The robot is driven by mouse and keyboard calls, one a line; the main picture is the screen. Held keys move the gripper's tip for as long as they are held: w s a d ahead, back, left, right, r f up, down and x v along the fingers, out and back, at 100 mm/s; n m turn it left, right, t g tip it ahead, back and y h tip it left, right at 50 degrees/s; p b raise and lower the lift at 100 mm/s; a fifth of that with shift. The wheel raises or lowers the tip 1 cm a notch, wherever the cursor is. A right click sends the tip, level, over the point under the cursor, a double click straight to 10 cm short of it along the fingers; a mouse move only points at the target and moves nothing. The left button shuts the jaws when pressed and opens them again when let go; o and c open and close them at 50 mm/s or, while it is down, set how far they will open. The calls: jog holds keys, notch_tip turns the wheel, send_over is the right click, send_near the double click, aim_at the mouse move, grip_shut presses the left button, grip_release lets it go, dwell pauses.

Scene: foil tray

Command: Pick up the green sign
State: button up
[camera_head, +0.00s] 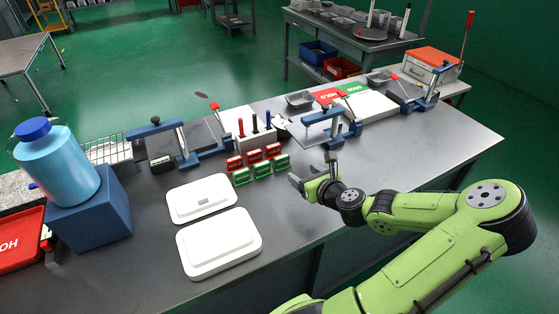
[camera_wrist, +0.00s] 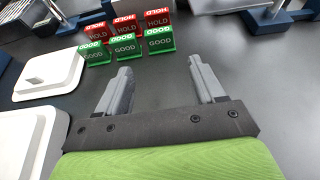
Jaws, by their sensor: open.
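Three small green signs reading GOOD stand upright in a row: left (camera_wrist: 95,54), middle (camera_wrist: 125,48) and right (camera_wrist: 159,41) in the wrist view. In the head view they show as left (camera_head: 241,176), middle (camera_head: 262,170) and right (camera_head: 282,162). Three red HOLD signs (camera_wrist: 126,28) stand close behind them. My gripper (camera_wrist: 160,68) is open and empty, its fingers pointing toward the signs. In the head view my gripper (camera_head: 303,179) is over the table just right of and nearer than the right green sign, apart from it.
Two white lidded boxes (camera_head: 218,243) lie left of the signs. A holder with upright markers (camera_head: 255,140) and blue clamps (camera_head: 330,127) stand behind. A blue-capped bottle (camera_head: 52,170) sits on a blue block (camera_head: 95,215) at left. The grey table (camera_head: 400,165) is clear right of my gripper.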

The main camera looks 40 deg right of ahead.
jog(key=b, duration=0.1)
send_near(283, 162)
jog(key=x, duration=0.3)
jog(key=shift+w+d, duration=0.15)
jog(key=shift+w, duration=0.1)
jog(key=b+x, duration=0.2)
jog(key=x, duration=0.3)
jog(key=shift+f, duration=0.15)
jog(key=shift+c, duration=0.5)
jog(key=c, duration=0.7)
